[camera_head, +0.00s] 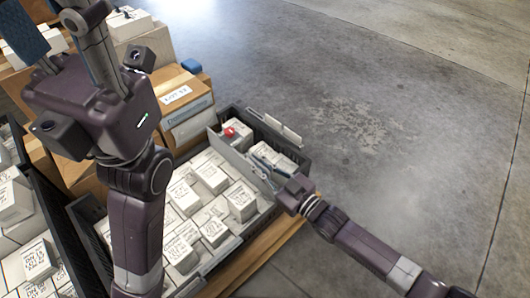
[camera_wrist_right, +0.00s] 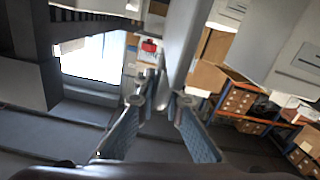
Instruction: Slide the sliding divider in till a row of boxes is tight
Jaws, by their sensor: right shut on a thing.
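The sliding divider (camera_head: 240,163) is a thin grey plate standing across a dark crate (camera_head: 223,262). A red knob or tab (camera_head: 230,132) shows by its far end. White labelled boxes (camera_head: 212,178) fill the crate on the divider's left, some standing higher than others, with small gaps. More white boxes (camera_head: 238,128) lie on its right side. My right gripper (camera_head: 268,169) is shut on the divider near its close end; the grey plate also runs between the fingers in the right wrist view (camera_wrist_right: 180,45).
A cardboard carton (camera_head: 182,95) with a lot label stands behind the crate. Another crate of white boxes (camera_head: 30,262) is at the left. The concrete floor (camera_head: 400,110) at the right is clear.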

